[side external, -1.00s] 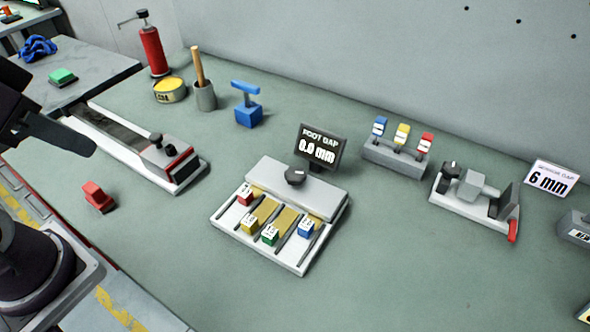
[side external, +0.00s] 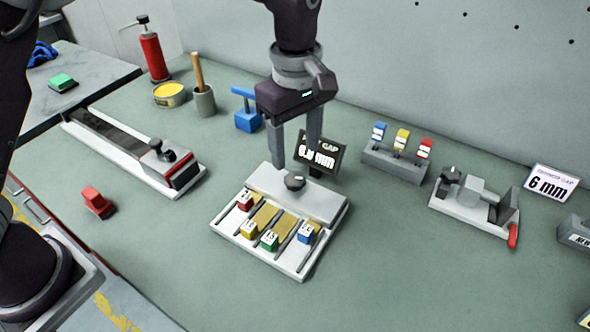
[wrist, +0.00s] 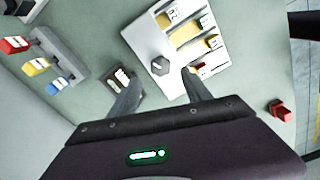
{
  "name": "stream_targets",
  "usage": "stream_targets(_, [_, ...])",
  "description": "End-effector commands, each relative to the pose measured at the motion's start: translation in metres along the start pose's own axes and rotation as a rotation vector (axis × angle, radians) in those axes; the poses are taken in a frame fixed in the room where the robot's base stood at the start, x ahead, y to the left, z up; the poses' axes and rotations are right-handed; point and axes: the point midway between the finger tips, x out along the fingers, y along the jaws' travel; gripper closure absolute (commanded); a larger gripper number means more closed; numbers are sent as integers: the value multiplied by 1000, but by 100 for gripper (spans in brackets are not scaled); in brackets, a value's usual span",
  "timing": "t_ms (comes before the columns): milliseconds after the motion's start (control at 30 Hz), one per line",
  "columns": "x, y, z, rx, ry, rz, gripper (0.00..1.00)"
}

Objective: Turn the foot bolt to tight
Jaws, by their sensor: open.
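A dark round knob (side external: 294,181) with a light mark sits on top of the white magazine block (side external: 262,178), in front of a dark display (side external: 328,158) headed FOOT GAP. A finger partly hides the display's text. My gripper (side external: 296,168) is open and points down above the knob, with one finger on each side as seen from the side. In the wrist view the knob (wrist: 160,66) lies between and just beyond the two fingertips (wrist: 162,78). The fingers seem apart from the knob; the exact height gap is hard to tell.
The magazine's slots hold red, yellow, green and blue labelled blocks. A rail fixture (side external: 135,150) with a black knob stands left, a clamp fixture (side external: 475,200) right beside a 6 mm sign (side external: 550,183). A label rack (side external: 395,160) and blue T-handled block (side external: 247,115) stand behind.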

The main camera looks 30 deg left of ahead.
Motion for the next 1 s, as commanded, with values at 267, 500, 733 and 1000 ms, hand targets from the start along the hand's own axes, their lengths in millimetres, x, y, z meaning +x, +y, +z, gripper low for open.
stream_targets(267, [52, -1, 0, 0, 0, -4, 43])
stream_targets(500, [66, -1, -1, 1, -1, -1, 43])
stream_targets(733, [65, -1, -1, 2, -1, -1, 61])
stream_targets(1000, [65, -1, -1, 2, -1, -1, 100])
